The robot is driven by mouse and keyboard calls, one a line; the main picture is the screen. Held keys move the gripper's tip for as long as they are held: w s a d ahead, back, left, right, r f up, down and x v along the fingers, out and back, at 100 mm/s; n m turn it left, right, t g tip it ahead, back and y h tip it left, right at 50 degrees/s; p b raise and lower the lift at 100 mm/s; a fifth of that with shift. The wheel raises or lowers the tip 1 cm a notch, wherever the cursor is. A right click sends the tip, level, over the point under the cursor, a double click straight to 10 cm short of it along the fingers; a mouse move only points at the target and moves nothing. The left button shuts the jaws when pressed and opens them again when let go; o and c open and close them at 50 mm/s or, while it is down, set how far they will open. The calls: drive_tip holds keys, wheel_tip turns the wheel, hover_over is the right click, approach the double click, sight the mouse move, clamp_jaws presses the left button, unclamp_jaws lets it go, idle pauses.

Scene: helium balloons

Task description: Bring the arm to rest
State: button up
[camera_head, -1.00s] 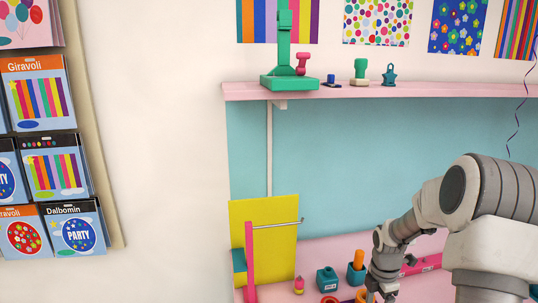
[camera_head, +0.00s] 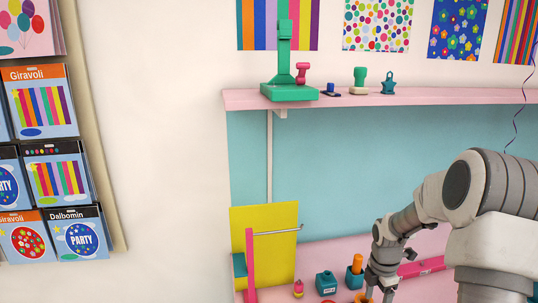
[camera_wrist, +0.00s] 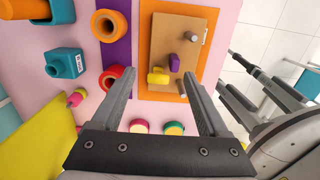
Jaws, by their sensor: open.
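My gripper (camera_wrist: 160,88) is open in the wrist view, its two fingers apart with nothing between them. Below it lie a pink counter and a brown board (camera_wrist: 178,50) with an orange edge, which carries a yellow piece (camera_wrist: 158,77) and a purple piece (camera_wrist: 175,61). In the head view my gripper is at the lower right, over the counter, and its fingertips are cut off by the bottom edge. My arm reaches in from the right.
A teal bottle (camera_head: 326,283) and a teal cup with an orange stick (camera_head: 355,274) stand left of my gripper. A yellow panel (camera_head: 270,240) stands further left. A pink shelf (camera_head: 420,98) with a green stand (camera_head: 285,60) runs above.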

drive_tip(key=s+a+r+m+t+h+b, duration=0.1)
drive_tip(key=s+a+r+m, duration=0.35)
drive_tip(key=r, duration=0.45)
drive_tip(key=s+a+r+m+t+b, duration=0.1)
drive_tip(key=s+a+r+m, duration=0.3)
drive_tip(key=r, duration=0.4)
drive_tip(key=s+a+r+m+t, duration=0.1)
drive_tip(key=s+a+r+m, duration=0.1)
drive_tip(key=s+m, duration=0.4)
drive_tip(key=s+a+r+m+t+y+b, duration=0.1)
drive_tip(key=s+a+r+m+t, duration=0.1)
drive_tip(key=s+m, duration=0.3)
drive_tip(key=shift+s+a+r+m+y, duration=0.35)
drive_tip(key=shift+s+a+r, duration=0.35)
drive_tip(key=shift+s, duration=1.65)
drive_tip(key=shift+w+a+f, duration=0.1)
